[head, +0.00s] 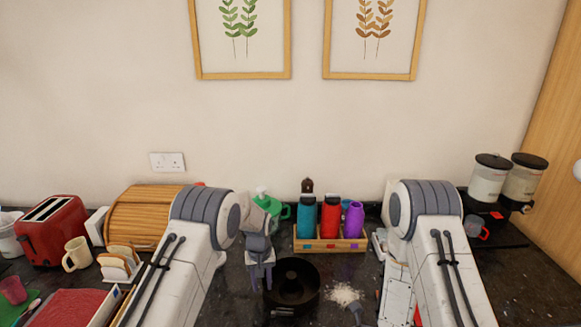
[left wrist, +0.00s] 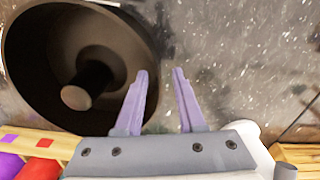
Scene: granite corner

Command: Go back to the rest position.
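My left gripper (head: 262,280) points down over the dark counter, just left of a round black pan (head: 300,292) with a post in its middle. In the left wrist view my left gripper (left wrist: 160,74) has its two lilac fingers apart with nothing between them. The black pan (left wrist: 40,50) fills the upper left there, close beside one finger; whether they touch is unclear.
A wooden crate (head: 331,249) holds teal, red and purple bottles behind the pan. White powder (head: 344,294) lies right of it.

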